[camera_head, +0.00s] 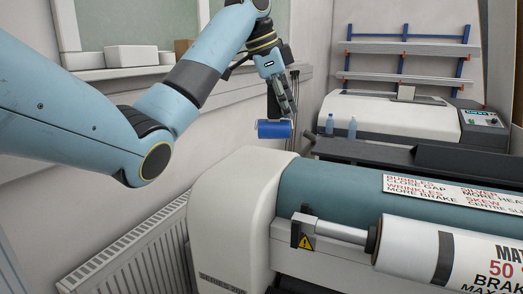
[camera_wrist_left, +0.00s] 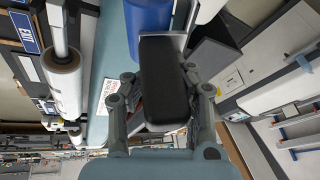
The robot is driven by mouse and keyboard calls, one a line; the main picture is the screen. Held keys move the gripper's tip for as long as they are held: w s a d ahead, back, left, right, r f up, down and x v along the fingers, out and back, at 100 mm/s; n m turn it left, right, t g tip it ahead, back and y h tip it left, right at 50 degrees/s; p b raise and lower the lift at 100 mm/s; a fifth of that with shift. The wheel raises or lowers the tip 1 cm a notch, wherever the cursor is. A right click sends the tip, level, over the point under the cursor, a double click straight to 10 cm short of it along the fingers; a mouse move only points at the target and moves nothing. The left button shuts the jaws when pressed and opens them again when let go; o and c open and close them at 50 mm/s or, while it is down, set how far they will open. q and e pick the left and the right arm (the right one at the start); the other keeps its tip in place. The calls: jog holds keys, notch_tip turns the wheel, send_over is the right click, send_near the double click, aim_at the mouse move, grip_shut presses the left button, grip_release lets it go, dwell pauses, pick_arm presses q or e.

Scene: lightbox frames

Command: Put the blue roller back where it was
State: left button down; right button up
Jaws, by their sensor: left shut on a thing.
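The blue roller (camera_head: 273,129) hangs below my left gripper (camera_head: 284,97) in the head view, in the air. Its blue cylinder lies roughly level and its dark handle points up between the fingers. In the left wrist view the black handle (camera_wrist_left: 163,80) is between the two fingers, and the blue cylinder (camera_wrist_left: 148,14) shows at the top edge, partly cut off. My left gripper is shut on the roller. The roller is above and behind the left end of the large laminating machine (camera_head: 232,205), apart from it. My right gripper is not in view.
The machine has a teal roller (camera_head: 335,190) and a white film roll (camera_head: 410,248). Behind stand two blue bottles (camera_head: 352,128), a second machine (camera_head: 395,115) and a blue wall rack (camera_head: 402,60). A ledge with white boxes (camera_head: 132,55) runs along the left wall, above a radiator (camera_head: 135,250).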

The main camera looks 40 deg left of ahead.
aim_at(262, 136)
pick_arm(q)
jog(key=a+f, duration=0.1)
jog(key=s+a, duration=0.1)
jog(key=a, duration=0.1)
jog(key=s+a+f+p, duration=0.1)
jog(key=shift+s+a+f, duration=0.25)
jog(key=shift+a+f, duration=0.1)
jog(key=shift+a, duration=0.05)
notch_tip(262, 136, down, 3)
jog(key=shift+d+f+p, duration=0.1)
jog(key=shift+f+p, duration=0.1)
jog(key=shift+p, duration=0.5)
jog(key=shift+f, duration=0.4)
jog(key=shift+f, duration=0.1)
jog(key=c, duration=1.2)
grip_release()
